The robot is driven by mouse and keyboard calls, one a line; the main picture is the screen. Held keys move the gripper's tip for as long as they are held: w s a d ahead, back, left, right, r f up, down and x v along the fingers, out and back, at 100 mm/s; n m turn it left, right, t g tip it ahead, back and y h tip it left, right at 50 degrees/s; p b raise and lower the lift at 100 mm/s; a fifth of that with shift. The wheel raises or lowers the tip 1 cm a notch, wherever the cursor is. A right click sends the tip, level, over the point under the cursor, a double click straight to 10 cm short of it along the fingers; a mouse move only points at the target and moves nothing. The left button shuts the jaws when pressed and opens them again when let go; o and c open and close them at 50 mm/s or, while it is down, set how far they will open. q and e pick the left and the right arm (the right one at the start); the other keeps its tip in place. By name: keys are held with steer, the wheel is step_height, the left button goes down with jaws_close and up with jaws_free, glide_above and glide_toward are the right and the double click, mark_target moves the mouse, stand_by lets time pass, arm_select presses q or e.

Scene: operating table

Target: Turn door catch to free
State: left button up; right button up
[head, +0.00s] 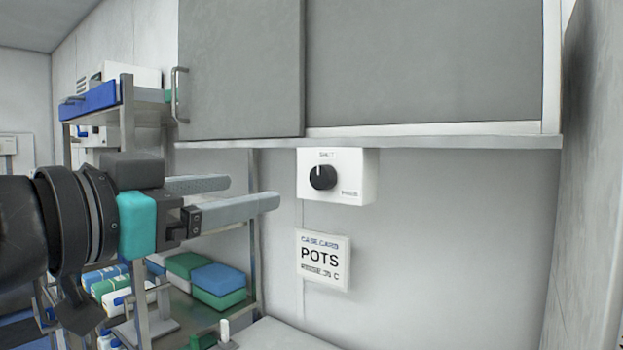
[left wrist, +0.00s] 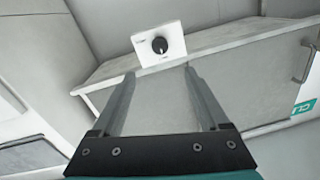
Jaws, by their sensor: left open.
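The door catch is a round black knob (head: 322,177) on a white box (head: 351,178) mounted on the wall under the grey cabinet. A white mark on the knob points up toward the small word above it, which seems to read "SHUT". Another small label at the box's lower right is too small to read surely. My left gripper (head: 254,194) is open and empty, left of the knob and apart from it. In the left wrist view the knob (left wrist: 160,45) shows beyond the fingertips, roughly between them. My right gripper is not in view.
A grey sliding cabinet door (head: 240,70) with a metal handle (head: 178,95) is above. A "POTS" card (head: 323,260) hangs below the box. A shelf rack (head: 127,110) with green and blue packs (head: 218,280) stands at left. The wall right of the box is clear.

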mark_target(318, 179)
arm_select(q)
steer(key=p+x, duration=0.7)
steer(key=x, duration=0.8)
steer(key=shift+p, duration=0.4)
jaws_close()
